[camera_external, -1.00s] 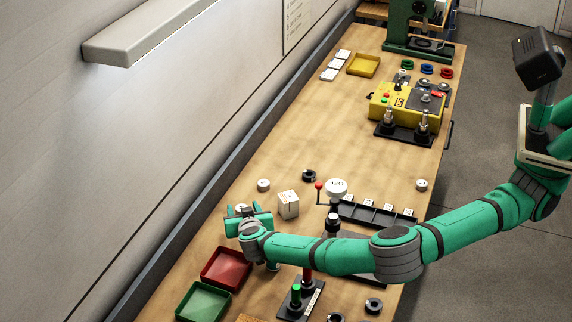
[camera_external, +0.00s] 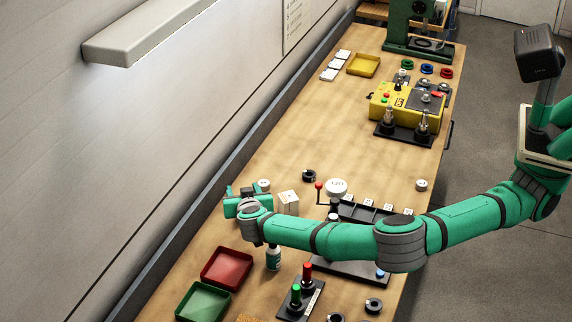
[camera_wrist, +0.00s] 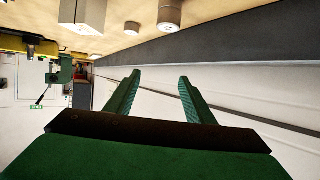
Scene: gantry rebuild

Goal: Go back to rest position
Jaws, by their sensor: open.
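My gripper (camera_external: 238,200) is at the far end of my outstretched green arm, over the wall side of the workbench. In the wrist view my gripper (camera_wrist: 160,80) is open, with its two green fingers spread and nothing between them. A white block (camera_external: 288,202) is just to its right in the external view, and a small white round piece (camera_external: 264,185) is close behind it. In the wrist view the white block (camera_wrist: 82,14) and a white cylinder (camera_wrist: 168,14) show at the top, beyond the fingertips. My wrist hides part of the bench below it.
A red tray (camera_external: 227,283) and a green tray (camera_external: 203,303) lie at the front left. A small bottle (camera_external: 273,258) stands beneath my forearm.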

